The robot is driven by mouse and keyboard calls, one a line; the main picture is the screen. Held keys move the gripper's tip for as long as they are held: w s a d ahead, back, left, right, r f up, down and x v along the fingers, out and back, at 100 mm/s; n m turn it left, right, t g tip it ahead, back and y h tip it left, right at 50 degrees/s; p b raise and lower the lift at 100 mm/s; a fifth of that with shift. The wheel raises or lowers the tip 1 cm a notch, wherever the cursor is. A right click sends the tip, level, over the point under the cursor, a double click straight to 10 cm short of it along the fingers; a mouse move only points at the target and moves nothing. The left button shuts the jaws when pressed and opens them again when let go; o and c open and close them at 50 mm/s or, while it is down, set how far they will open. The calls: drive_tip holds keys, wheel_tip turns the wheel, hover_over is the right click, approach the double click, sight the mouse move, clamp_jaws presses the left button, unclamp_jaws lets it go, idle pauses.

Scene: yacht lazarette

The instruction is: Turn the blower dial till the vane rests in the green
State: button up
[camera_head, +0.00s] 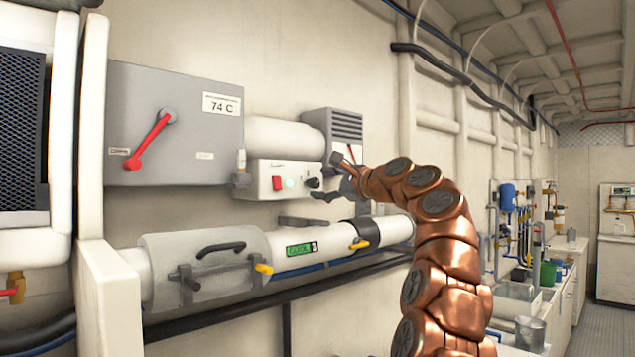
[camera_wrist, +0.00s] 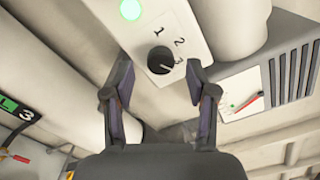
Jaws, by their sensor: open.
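The blower dial is a round black knob (camera_head: 312,182) on the white control box (camera_head: 263,182). In the wrist view the knob (camera_wrist: 160,59) has the marks 1, 2 and 3 around it. My gripper (camera_head: 328,177) is open at the box's right end. In the wrist view its fingertips (camera_wrist: 160,76) stand apart on either side of the knob, a little below it in the picture; I see no contact. The vane gauge (camera_wrist: 243,97) is a white panel with red and green on it, right of the knob.
The box has a red switch (camera_head: 278,183) and a lit green lamp (camera_head: 290,183). A grey vent housing (camera_head: 346,124) stands close above my gripper. A grey panel with a red lever (camera_head: 150,141) is at left. A white pipe (camera_head: 385,230) runs below.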

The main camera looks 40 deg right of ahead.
sight(312, 183)
drive_tip(key=shift+w+a+p, duration=0.1)
drive_tip(key=shift+w+p, duration=0.2)
drive_tip(key=shift+w, duration=1.05)
clamp_jaws()
